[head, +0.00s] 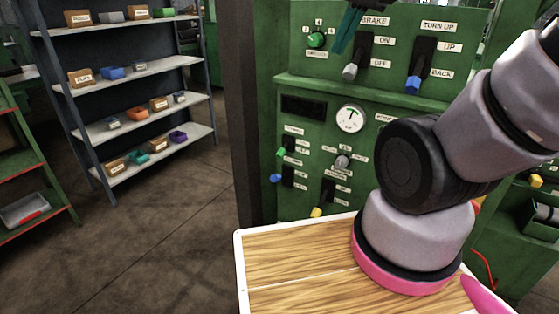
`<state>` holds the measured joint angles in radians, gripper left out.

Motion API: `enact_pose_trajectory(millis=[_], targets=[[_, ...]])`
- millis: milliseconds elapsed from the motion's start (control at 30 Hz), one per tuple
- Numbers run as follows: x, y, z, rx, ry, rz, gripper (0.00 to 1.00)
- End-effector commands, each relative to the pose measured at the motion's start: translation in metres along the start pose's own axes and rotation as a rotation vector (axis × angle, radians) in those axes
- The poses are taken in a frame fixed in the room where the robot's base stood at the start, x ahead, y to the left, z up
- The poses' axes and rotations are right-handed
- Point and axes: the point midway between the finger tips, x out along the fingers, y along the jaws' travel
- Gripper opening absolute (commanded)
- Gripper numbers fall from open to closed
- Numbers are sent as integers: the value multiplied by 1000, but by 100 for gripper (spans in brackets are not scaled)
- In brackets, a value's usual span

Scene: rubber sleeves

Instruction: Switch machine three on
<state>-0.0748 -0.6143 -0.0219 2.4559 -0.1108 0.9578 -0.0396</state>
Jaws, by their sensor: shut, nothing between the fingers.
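A green machine (289,62) with a control panel stands in front of me; I cannot read a machine number on it. Its ON/OFF lever has a grey handle (350,72) that sits low, near the OFF label. A dark teal part at the top edge, beside the BRAKE label, looks like the tip of my gripper (345,28). It is shut and empty, above and left of the grey handle; I cannot tell if it touches the panel. The rest of the gripper is out of frame. My arm hides the panel's lower right.
A blue-handled lever (413,85) sits low by BACK. A green knob (316,40), a dial (350,118) and several small levers crowd the panel. My wooden-topped base is in front. Shelves (135,70) with boxes stand left, with open floor (175,225) between.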

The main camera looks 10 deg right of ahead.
Motion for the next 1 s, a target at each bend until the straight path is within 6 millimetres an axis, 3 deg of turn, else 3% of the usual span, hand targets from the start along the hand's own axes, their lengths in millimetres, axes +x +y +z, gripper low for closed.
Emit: enact_pose_trajectory(millis=[533, 1000], targets=[[101, 1, -14, -455, -377, 246, 0], [192, -4, -13, -895, -656, 486, 0]])
